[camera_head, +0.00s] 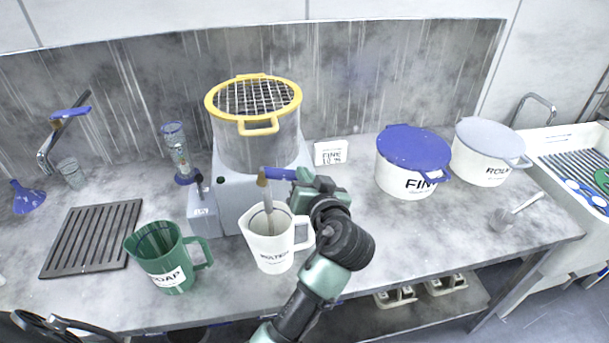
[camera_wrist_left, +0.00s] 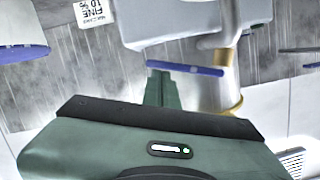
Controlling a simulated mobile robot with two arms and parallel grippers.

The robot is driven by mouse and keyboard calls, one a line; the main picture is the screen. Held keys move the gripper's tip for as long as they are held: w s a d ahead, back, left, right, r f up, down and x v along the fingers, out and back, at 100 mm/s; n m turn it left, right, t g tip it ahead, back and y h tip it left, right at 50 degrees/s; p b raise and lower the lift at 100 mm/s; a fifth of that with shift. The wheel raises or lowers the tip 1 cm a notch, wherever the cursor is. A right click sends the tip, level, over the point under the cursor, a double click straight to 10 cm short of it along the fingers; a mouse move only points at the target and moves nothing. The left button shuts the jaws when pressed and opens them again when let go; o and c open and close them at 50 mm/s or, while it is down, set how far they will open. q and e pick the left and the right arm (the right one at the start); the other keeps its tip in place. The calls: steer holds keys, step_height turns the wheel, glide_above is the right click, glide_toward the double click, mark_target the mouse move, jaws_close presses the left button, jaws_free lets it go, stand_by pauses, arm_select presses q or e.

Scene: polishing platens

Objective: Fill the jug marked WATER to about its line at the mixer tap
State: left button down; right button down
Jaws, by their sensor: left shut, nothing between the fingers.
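The white jug marked WATER (camera_head: 272,252) stands upright on the counter in front of the mixer, below its tap. The mixer tap (camera_head: 262,180) has a brass body and a blue lever (camera_head: 279,173) pointing right. A grey-brown column (camera_head: 268,207) runs from the tap into the jug; I cannot tell whether it is liquid or spout. The jug's level and line are unclear. My left gripper (camera_head: 299,180) is shut and empty at the lever's free end. In the left wrist view its fingers (camera_wrist_left: 173,88) reach the blue lever (camera_wrist_left: 186,68); contact is unclear. My right gripper is not in view.
The mixer vessel (camera_head: 262,144) has a yellow-rimmed grid. A green SOAP jug (camera_head: 165,268) stands left of the WATER jug. White pots marked FINE (camera_head: 400,182) and ROU-something (camera_head: 480,165) stand at right. A slatted rack (camera_head: 92,238) lies left.

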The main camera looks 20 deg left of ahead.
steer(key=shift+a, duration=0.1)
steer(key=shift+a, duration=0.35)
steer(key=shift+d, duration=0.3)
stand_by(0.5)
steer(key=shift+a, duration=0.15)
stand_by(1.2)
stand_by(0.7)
